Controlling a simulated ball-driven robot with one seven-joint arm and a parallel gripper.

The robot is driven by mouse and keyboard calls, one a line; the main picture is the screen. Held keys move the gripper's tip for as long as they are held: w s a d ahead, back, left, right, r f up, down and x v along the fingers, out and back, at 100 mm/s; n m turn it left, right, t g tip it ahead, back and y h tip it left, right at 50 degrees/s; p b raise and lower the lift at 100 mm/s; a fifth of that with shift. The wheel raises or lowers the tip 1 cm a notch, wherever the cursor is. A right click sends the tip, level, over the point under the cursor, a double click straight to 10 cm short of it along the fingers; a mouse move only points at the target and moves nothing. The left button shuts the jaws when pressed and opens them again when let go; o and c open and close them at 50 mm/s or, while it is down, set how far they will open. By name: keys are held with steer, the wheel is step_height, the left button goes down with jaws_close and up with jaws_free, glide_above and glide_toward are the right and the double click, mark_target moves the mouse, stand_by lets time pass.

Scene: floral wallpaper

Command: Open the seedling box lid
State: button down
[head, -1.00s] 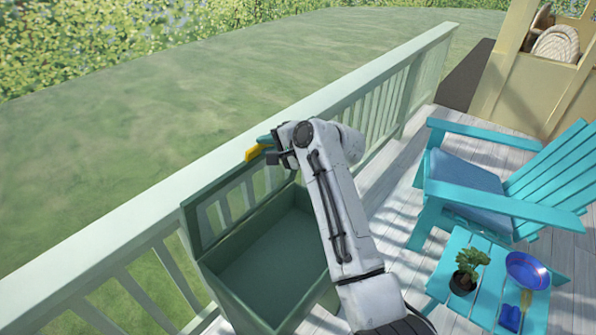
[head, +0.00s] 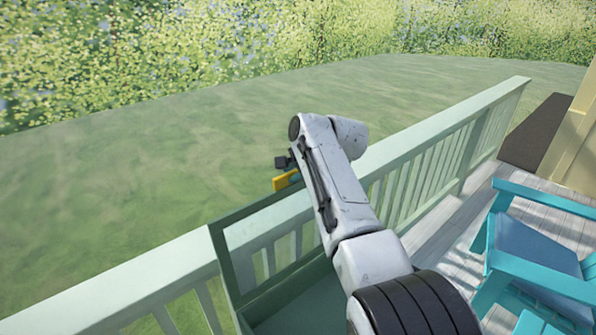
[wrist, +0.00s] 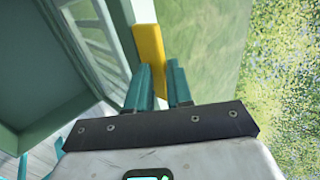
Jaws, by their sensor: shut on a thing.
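The seedling box is a green box with its inside (head: 305,310) exposed at the bottom of the head view. Its lid, a green frame (head: 218,252) with a see-through pane, stands raised along the railing side; the railing shows through it. A yellow handle (head: 284,181) sits on the lid's top edge. It also shows in the wrist view (wrist: 148,45). My gripper (wrist: 160,68) has teal fingers shut on the yellow handle. In the head view my forearm hides part of the lid and box, and the gripper (head: 291,173) is partly hidden.
A pale green railing (head: 160,268) runs right behind the lid, with lawn (head: 120,180) beyond. A turquoise chair (head: 535,245) stands at the right on the grey deck (head: 440,232). Bare deck lies between railing and chair.

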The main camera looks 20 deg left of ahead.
steer(key=shift+f, duration=0.3)
steer(key=c, duration=1.3)
jaws_free()
steer(key=shift+a, duration=0.1)
steer(key=shift+o, duration=0.7)
steer(key=shift+w+a, duration=0.1)
steer(key=shift+r, duration=0.15)
steer(key=shift+v, duration=0.85)
steer(key=v, duration=0.9)
steer(key=shift+b, duration=0.35)
